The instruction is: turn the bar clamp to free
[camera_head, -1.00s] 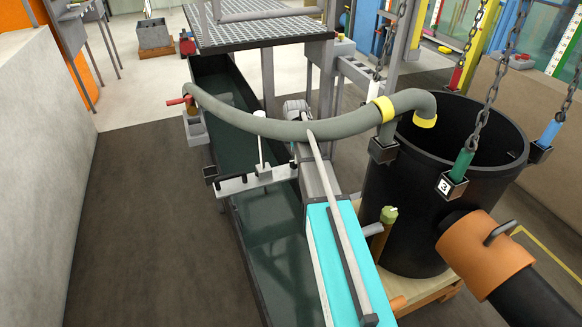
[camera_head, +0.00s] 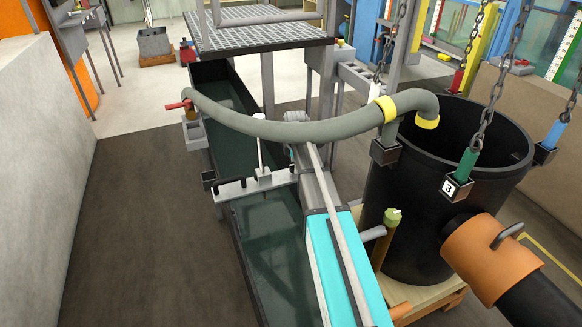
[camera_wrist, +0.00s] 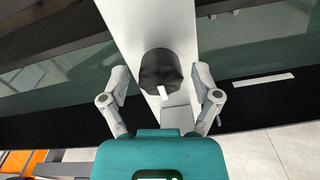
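In the wrist view the bar clamp shows as a black rounded knob (camera_wrist: 160,68) with a short white mark on its near side. It sits on a pale beam that spans the flume. My gripper (camera_wrist: 161,78) is open, with one grey finger on either side of the knob and gaps between. The knob is not gripped. In the head view the pale crossbar (camera_head: 238,188) lies over the flume with an upright white rod on it. Its right end is hidden, and my gripper's fingers cannot be made out there.
The glass flume (camera_head: 265,235) runs away from me. A grey hose (camera_head: 240,122) arches over it to a black tub (camera_head: 440,230) at the right. Chains and an orange pipe collar (camera_head: 490,258) crowd that side. Dark floor at the left is clear.

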